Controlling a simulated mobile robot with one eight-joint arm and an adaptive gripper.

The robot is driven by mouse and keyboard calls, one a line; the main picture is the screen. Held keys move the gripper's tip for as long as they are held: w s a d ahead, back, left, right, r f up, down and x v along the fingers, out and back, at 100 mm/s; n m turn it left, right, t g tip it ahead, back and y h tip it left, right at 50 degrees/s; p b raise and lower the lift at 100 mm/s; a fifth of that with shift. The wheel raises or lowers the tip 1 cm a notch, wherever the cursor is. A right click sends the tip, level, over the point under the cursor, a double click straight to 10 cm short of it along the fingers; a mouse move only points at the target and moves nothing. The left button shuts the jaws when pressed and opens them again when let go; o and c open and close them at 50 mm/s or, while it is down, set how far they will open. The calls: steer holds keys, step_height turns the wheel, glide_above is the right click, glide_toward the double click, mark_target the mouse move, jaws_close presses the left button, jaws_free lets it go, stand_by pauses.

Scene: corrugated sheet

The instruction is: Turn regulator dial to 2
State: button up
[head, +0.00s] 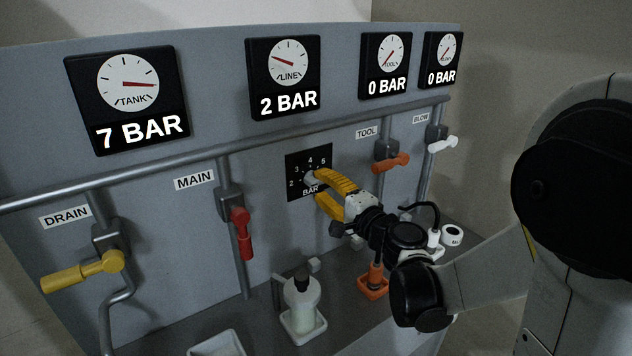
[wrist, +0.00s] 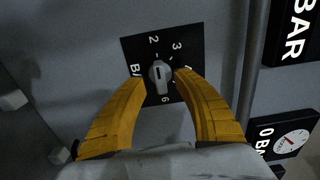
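The regulator dial is a small grey knob (wrist: 160,74) on a black plate (head: 296,165) with white numbers and the word BAR. In the wrist view its dark mark points up, roughly toward the 2. My gripper (head: 316,186) has yellow fingers and reaches the plate from the right. In the wrist view the fingertips stand on either side of the knob, with small gaps that look clear of it. The fingers partly hide the dial in the head view. The LINE gauge (head: 284,77) reads 2 BAR.
The TANK gauge (head: 127,99) reads 7 BAR; TOOL (head: 385,66) and BLOW (head: 442,60) read 0 BAR. Yellow (head: 85,272), red (head: 241,232), orange (head: 391,162) and white (head: 443,144) valve handles surround the plate. A bottle (head: 302,303) stands on the shelf below.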

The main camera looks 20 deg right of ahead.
steer(key=v, duration=0.9)
steer(key=shift+s+a, duration=0.1)
steer(key=s+a+f+n+g, duration=0.2)
steer(key=s+a+n, duration=0.1)
steer(key=s+a+f+n+g, duration=0.2)
steer(key=a+n, duration=0.1)
steer(key=s+a+f+n+g, duration=0.1)
steer(key=s+a+n+g, duration=0.1)
steer(key=s+n+g, duration=0.1)
steer(key=shift+s+a+f+h, duration=0.3)
steer(key=shift+a+f, duration=0.1)
steer(key=s+d+f+n+g+h, duration=0.2)
steer(key=s+d+n+h, duration=0.3)
steer(key=s, duration=0.5)
steer(key=shift+f+g, duration=0.2)
steer(key=shift+g, duration=0.4)
